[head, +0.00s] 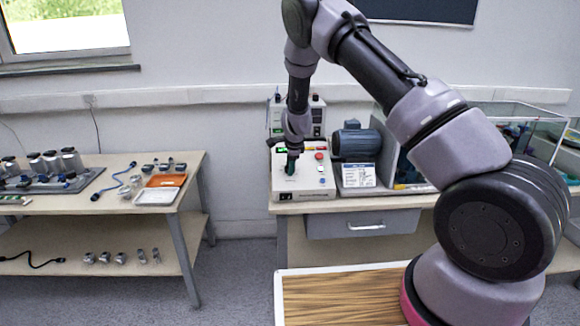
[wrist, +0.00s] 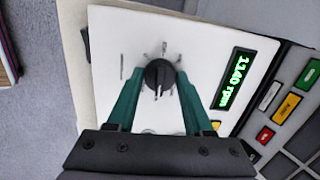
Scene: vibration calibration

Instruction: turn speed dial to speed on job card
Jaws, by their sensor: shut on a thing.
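The black round speed dial (wrist: 158,76) sits on the white face of the control box (wrist: 120,50). My gripper (wrist: 156,78) has its two green fingers closed on opposite sides of the dial. The display (wrist: 234,79) beside the dial shows green digits that look like 1140 rpm. In the head view my gripper (head: 291,166) reaches down onto the control box (head: 318,181) and hides the dial there. A white card with a blue header (head: 358,176), likely the job card, stands right of the box; its text is too small to read.
A blue motor (head: 356,141) stands behind the card. A clear-walled case (head: 520,118) is at the right. A side table (head: 120,206) with small metal parts is at the left, across an open gap.

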